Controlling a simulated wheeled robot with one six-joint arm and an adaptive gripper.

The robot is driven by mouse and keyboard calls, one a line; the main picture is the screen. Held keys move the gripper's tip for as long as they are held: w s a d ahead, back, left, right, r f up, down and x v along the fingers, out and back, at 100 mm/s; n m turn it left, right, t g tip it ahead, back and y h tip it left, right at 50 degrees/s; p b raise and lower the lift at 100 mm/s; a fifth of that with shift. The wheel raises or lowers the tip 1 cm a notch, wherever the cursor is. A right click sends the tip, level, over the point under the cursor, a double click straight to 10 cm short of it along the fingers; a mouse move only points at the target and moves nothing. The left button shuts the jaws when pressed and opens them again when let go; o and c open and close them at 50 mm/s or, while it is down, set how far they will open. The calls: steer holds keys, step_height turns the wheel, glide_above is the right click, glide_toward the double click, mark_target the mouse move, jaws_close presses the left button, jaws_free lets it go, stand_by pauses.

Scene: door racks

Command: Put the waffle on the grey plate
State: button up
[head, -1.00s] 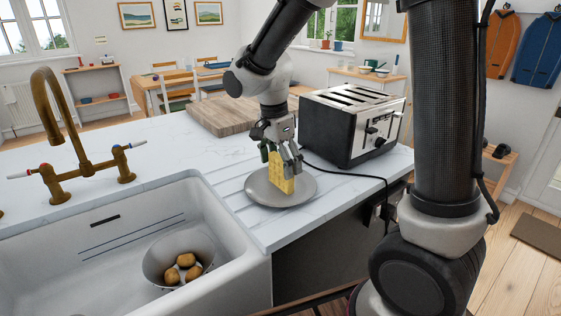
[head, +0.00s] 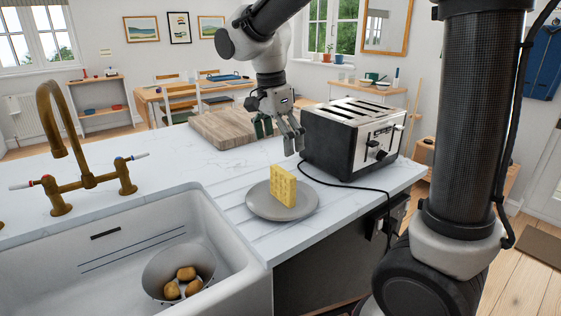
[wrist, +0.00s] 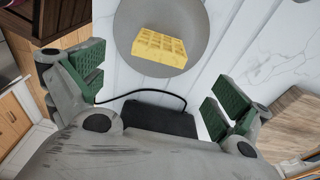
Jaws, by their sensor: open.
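The yellow waffle (head: 283,187) stands on its edge on the grey plate (head: 262,207), upright and apart from my gripper. The plate lies on the white counter between the sink and the toaster. In the wrist view the waffle (wrist: 160,47) rests within the rim of the plate (wrist: 128,22), beyond my fingertips. My gripper (head: 279,137) is open and empty, above and behind the plate, beside the toaster. Its green-padded fingers (wrist: 150,92) are wide apart in the wrist view.
A black and steel toaster (head: 352,138) stands right of my gripper, its black cord (head: 345,187) running along the counter near the plate. A wooden board (head: 232,129) lies behind. The white sink (head: 225,245) at left holds a colander (head: 160,272) with several brown items.

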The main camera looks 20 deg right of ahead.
steer(key=s+d+r+n+t+y, duration=0.1)
steer(key=s+d+r+n, duration=0.15)
steer(key=s+d, duration=0.2)
steer(key=s+d+r+n+t, duration=0.1)
steer(key=s+d+r+n, duration=0.1)
steer(key=s+d+n, duration=0.25)
steer(key=s+d+f+n+t, duration=0.2)
steer(key=s+d+f+n, duration=0.1)
steer(key=s+d+n, duration=0.4)
steer(key=s, duration=0.3)
steer(key=shift+s+d, duration=0.15)
steer(key=shift+s, duration=0.2)
